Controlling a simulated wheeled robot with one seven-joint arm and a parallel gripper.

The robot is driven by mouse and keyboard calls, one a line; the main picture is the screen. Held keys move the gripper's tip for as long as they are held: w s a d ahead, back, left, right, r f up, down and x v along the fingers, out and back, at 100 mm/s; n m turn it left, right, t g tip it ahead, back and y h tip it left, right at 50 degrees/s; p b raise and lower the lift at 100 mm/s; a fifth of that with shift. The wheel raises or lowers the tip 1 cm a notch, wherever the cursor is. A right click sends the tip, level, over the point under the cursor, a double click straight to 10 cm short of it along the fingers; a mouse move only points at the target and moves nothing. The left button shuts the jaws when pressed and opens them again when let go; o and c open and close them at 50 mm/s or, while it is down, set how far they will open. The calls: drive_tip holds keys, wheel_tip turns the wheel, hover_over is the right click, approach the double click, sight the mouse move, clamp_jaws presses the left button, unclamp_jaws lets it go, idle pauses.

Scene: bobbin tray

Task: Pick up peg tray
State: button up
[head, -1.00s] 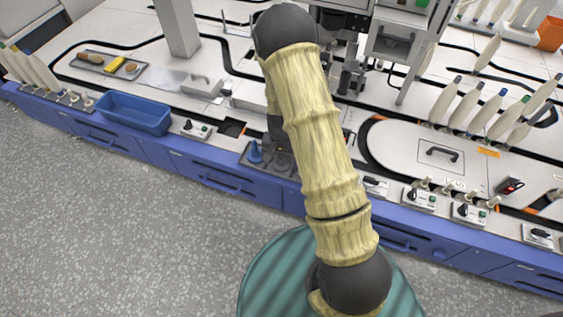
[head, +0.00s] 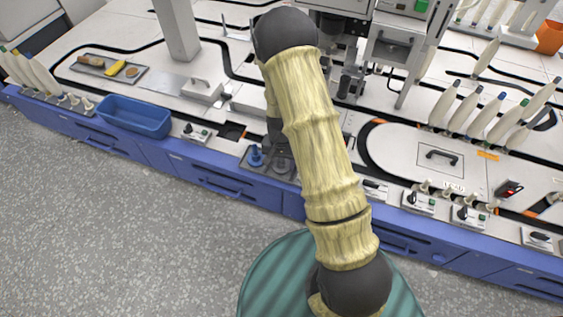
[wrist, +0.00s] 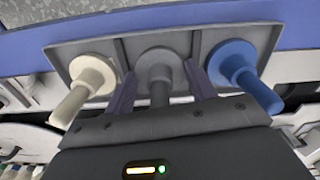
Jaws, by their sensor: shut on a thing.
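The peg tray (wrist: 195,42) is a dark grey plate bearing a cream peg (wrist: 90,82), a grey middle peg (wrist: 158,75) and a blue peg (wrist: 243,74). In the wrist view, my gripper (wrist: 160,90) has one finger on each side of the grey peg and is shut on it. The cream and blue pegs stand outside the fingers. In the head view, the peg tray (head: 247,165) is at the bench's front edge, partly hidden by my arm, with its blue peg showing. I cannot tell whether it is clear of the bench.
A blue bin (head: 135,117) stands to the left on the bench edge, with a switch box (head: 196,132) between it and the tray. More switch boxes (head: 418,200) line the edge to the right. A machine with a handled box (head: 390,45) rises behind. Grey floor lies in front.

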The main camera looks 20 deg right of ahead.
wheel_tip(320, 180, up, 10)
drive_tip(key=p, duration=0.4)
drive_tip(key=shift+f+p, duration=0.25)
drive_tip(key=shift+p, duration=0.05)
idle(1.0)
wheel_tip(320, 180, up, 8)
drive_tip(key=w+n+p, duration=0.2)
drive_tip(key=n+p, duration=0.3)
drive_tip(key=shift+w+n, duration=0.2)
drive_tip(key=shift+n, duration=0.1)
